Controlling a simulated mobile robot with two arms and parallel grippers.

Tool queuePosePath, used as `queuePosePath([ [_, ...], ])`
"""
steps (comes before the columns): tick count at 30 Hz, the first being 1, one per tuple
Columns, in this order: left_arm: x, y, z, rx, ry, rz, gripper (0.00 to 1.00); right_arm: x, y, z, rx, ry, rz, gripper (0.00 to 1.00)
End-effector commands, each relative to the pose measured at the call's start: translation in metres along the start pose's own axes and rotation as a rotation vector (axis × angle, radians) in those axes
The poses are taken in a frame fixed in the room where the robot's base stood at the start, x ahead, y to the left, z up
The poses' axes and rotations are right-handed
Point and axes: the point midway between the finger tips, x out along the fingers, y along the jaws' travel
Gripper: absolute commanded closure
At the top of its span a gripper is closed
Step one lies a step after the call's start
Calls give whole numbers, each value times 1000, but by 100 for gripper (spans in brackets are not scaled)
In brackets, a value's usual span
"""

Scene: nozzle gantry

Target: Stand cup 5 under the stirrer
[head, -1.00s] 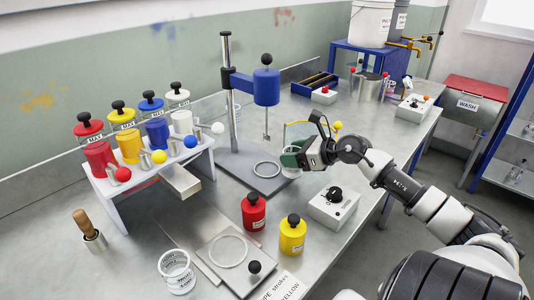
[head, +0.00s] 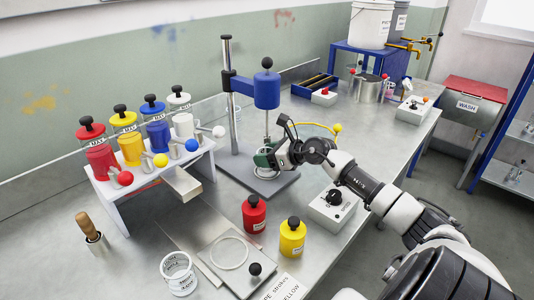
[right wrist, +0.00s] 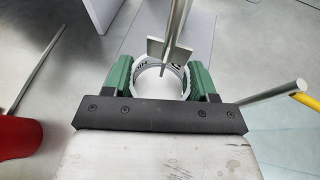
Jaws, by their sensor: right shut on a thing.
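The stirrer (head: 266,88) is a blue motor on a stand, with a thin shaft hanging down; its paddle (right wrist: 170,50) shows in the right wrist view. My right gripper (head: 266,160) is shut on a clear cup with a white label band, at the stirrer's base plate (head: 285,184). In the right wrist view the cup (right wrist: 160,76) sits between the green finger pads, with the paddle over or in its mouth; I cannot tell how deep. Its number is not readable, and whether it touches the plate is unclear. My left gripper is not in view.
Another labelled cup (head: 178,272) stands at the front left, by a scale (head: 222,262). Red (head: 254,213) and yellow (head: 292,236) bottles and a control box (head: 333,207) stand in front of the stirrer. A dispenser rack (head: 150,177) is on the left.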

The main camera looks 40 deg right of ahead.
Motion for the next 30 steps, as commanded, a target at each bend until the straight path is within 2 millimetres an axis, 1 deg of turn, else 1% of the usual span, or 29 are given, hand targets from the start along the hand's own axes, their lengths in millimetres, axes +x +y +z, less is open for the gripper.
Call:
queuePosePath([
  [7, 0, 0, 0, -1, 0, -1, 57, 0, 0, 0, -2, -3, -1, 73],
  [10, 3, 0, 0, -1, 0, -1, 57, 1, 0, -2, -2, -3, -1, 73],
  [11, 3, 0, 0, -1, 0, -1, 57, 1, 0, -3, -2, -2, -1, 42],
  [15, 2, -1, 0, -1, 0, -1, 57, 0, 0, -2, -2, -2, -1, 20],
  [16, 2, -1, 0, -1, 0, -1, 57, 0, 0, -2, -2, -2, -1, 18],
  [23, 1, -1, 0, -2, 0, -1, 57, 0, 0, -2, -2, -2, -1, 18],
  [26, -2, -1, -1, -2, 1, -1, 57, -1, 0, 2, -2, -3, -1, 18],
  [30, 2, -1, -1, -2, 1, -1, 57, -12, -1, -2, -3, 0, -2, 18],
])
